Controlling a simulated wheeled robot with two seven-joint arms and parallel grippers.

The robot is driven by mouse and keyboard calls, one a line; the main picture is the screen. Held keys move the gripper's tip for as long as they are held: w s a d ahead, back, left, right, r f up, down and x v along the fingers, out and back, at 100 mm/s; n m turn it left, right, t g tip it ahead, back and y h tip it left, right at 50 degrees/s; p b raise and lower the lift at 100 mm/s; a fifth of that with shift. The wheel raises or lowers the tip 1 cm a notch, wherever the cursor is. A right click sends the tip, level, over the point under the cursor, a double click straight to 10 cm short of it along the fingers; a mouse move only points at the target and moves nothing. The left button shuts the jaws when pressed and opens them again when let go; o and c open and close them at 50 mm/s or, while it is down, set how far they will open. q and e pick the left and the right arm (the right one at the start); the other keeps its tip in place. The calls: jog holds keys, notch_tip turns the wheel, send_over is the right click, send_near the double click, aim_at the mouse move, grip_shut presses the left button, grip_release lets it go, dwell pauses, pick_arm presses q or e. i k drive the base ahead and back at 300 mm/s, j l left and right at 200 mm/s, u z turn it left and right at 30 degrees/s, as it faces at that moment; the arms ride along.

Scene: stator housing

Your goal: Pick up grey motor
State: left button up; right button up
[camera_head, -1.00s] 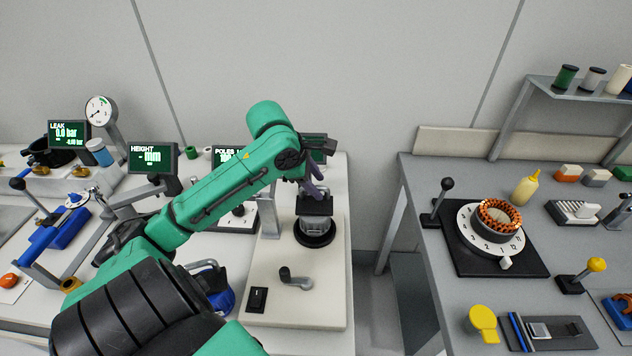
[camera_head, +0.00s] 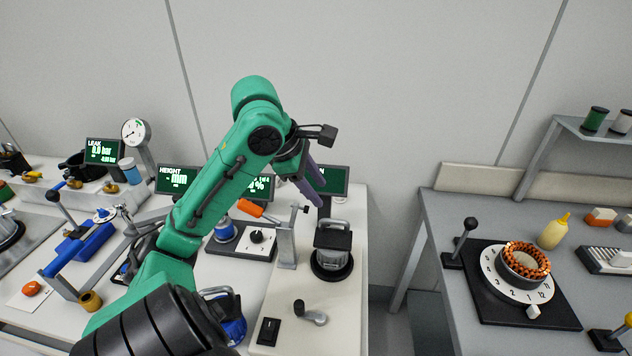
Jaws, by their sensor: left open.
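The grey motor (camera_head: 334,260), a short silver-grey cylinder with a dark top and a handle, stands upright on a round black base on the white bench plate. My left gripper (camera_head: 312,190) has purple fingers that point down and right, above and slightly left of the motor. It is open and empty, with a visible gap between its fingertips and the motor. The arm hides part of the bench left of the motor. My right gripper is not in view.
A crank (camera_head: 311,313) and a black switch (camera_head: 268,331) sit in front of the motor. A metal post (camera_head: 286,247) and display screens stand left and behind. A gap separates this bench from the grey table (camera_head: 450,215), which carries a copper-wound stator (camera_head: 525,262) on a dial.

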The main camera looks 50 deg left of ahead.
aim_at(333, 244)
jog(key=k+l, duration=0.75)
jog(key=l, duration=0.25)
jog(key=k+l, duration=0.4)
jog(key=l, duration=0.1)
